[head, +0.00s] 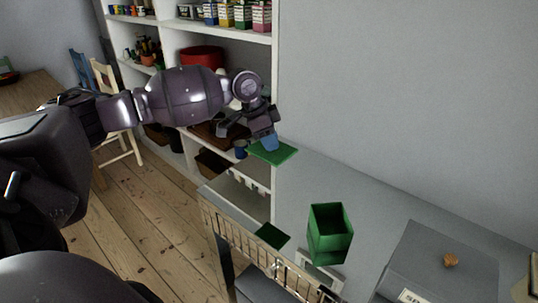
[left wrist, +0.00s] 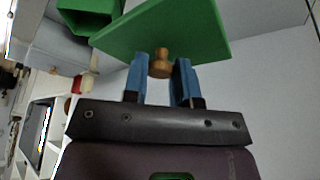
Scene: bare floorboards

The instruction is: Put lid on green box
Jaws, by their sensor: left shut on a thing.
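The green box (head: 330,238) stands open at the top on the grey surface, right of centre in the head view. Part of it shows at the upper left of the left wrist view (left wrist: 90,18). My left gripper (head: 266,143) is shut on the wooden knob (left wrist: 160,64) of a flat green lid (head: 283,154). The lid is held in the air, behind and left of the box in the head view, apart from it. In the left wrist view the lid (left wrist: 172,30) spans the blue fingertips. My right gripper is not in view.
A flat dark green square (head: 272,235) lies left of the box. A grey box (head: 425,262) with a wooden knob (head: 450,260) on top stands to the right. A white shelf (head: 150,70) with pots and cartons is behind my left arm. The grey surface behind the box is clear.

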